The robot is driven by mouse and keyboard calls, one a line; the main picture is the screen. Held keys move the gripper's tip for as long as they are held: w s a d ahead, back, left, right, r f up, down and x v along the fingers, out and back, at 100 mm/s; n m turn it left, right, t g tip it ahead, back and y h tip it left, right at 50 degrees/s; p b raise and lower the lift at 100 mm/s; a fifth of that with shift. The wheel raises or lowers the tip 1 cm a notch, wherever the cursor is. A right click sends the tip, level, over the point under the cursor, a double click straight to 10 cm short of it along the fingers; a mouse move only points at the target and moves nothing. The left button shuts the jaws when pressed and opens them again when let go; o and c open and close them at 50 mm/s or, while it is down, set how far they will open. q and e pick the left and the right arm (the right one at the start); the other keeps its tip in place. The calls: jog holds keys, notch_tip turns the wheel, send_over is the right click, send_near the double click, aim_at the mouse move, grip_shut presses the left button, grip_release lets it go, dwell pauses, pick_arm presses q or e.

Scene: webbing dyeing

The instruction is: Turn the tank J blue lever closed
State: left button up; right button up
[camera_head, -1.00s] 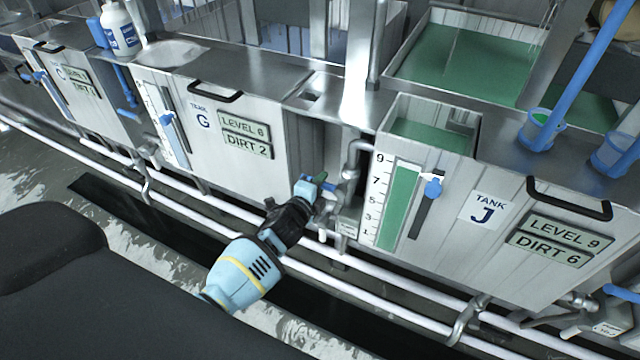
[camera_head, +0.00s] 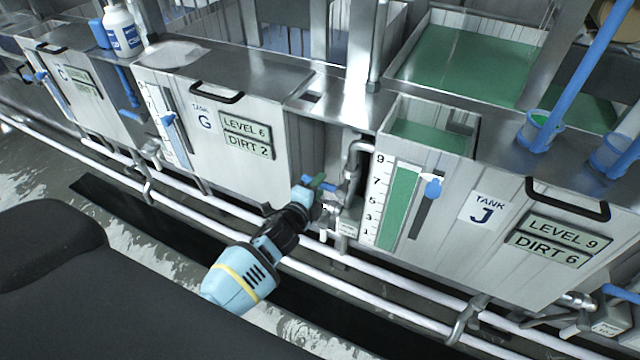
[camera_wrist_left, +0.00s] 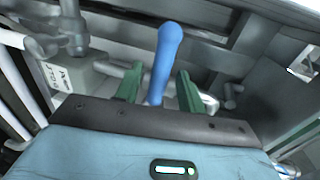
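The blue lever (camera_head: 331,187) is on the pipework just left of tank J (camera_head: 470,255). In the left wrist view the blue lever (camera_wrist_left: 165,58) points up the picture between two green fingers. My left gripper (camera_head: 319,182) is at the lever. In the left wrist view its fingers (camera_wrist_left: 158,90) are apart, one on each side of the lever's lower part, with gaps showing. A small label plate (camera_wrist_left: 62,80) sits beside the valve. The head view partly hides the lever behind the gripper. My right gripper is in neither view.
Tank G (camera_head: 215,140) stands to the left. White pipes (camera_head: 375,292) run along the tank fronts below my gripper. Tank J's slider (camera_head: 432,188) and level gauge (camera_head: 397,207) are to the right. Another blue handle (camera_head: 622,291) shows at the lower right edge.

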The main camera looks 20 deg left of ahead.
pick_arm(q)
jog(key=s, duration=0.2)
jog(key=s+r, duration=0.1)
jog(key=s, duration=0.2)
jog(key=shift+s+a+r, duration=0.1)
jog(key=shift+s, duration=0.2)
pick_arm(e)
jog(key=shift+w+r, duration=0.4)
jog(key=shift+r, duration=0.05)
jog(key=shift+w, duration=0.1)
